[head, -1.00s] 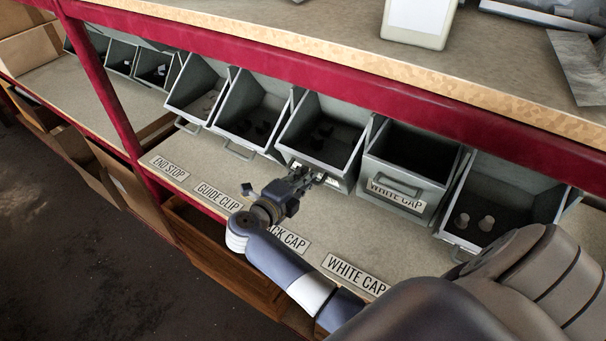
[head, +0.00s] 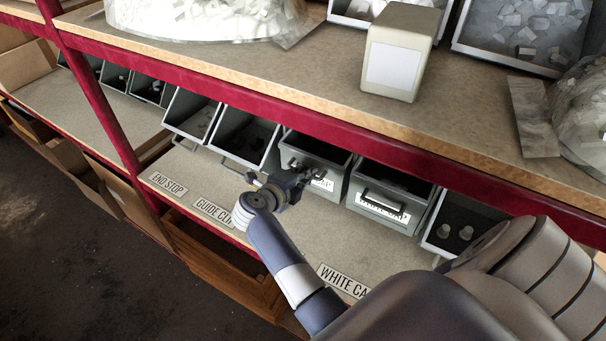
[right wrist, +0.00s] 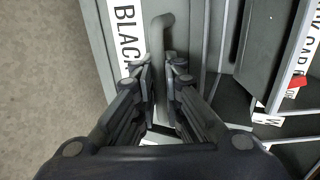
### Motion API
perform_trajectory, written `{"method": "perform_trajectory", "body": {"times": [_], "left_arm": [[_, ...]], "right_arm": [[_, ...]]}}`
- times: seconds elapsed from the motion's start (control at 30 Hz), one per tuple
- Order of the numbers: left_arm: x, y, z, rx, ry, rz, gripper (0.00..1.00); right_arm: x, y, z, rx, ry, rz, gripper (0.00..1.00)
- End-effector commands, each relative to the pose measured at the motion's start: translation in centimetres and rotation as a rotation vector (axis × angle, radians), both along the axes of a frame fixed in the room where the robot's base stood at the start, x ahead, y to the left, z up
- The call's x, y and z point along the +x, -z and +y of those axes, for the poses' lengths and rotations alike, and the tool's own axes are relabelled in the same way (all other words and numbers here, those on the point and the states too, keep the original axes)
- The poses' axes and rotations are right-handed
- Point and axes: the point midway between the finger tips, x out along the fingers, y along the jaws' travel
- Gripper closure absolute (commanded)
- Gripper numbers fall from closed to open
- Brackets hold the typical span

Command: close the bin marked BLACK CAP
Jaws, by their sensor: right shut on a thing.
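The grey bin marked BLACK CAP (head: 317,150) stands under the upper shelf, in line with the bin marked WHITE CAP beside it. Its front is upright and only a dark strip of its inside shows; its label is partly hidden by my right gripper (head: 312,181). In the right wrist view the fingers (right wrist: 160,75) are shut on the bin's bar handle (right wrist: 163,35), next to the white label (right wrist: 126,35) reading BLACK. My left gripper is not in view.
The WHITE CAP bin (head: 386,197) is just to the right. Bins at left (head: 243,138) and far right (head: 462,225) are tilted open. The red beam (head: 330,130) runs close above the bins. The lower shelf (head: 190,210) is free in front.

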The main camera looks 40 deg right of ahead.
Motion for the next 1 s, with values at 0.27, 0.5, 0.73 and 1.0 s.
{"method": "perform_trajectory", "body": {"times": [0.27,0.5,0.73,1.0], "left_arm": [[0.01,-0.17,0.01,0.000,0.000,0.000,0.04],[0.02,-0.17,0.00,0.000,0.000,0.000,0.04],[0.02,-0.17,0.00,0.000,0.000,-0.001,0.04],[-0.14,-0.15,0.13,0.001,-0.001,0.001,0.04]], "right_arm": [[0.12,-0.24,-0.17,-0.002,-0.001,-0.001,1.00],[0.16,-0.33,-0.19,-0.003,-0.002,-0.002,1.00],[0.16,-0.33,-0.19,-0.003,-0.001,-0.003,0.82],[0.10,-0.21,-0.19,-0.001,0.000,0.000,0.82]]}}
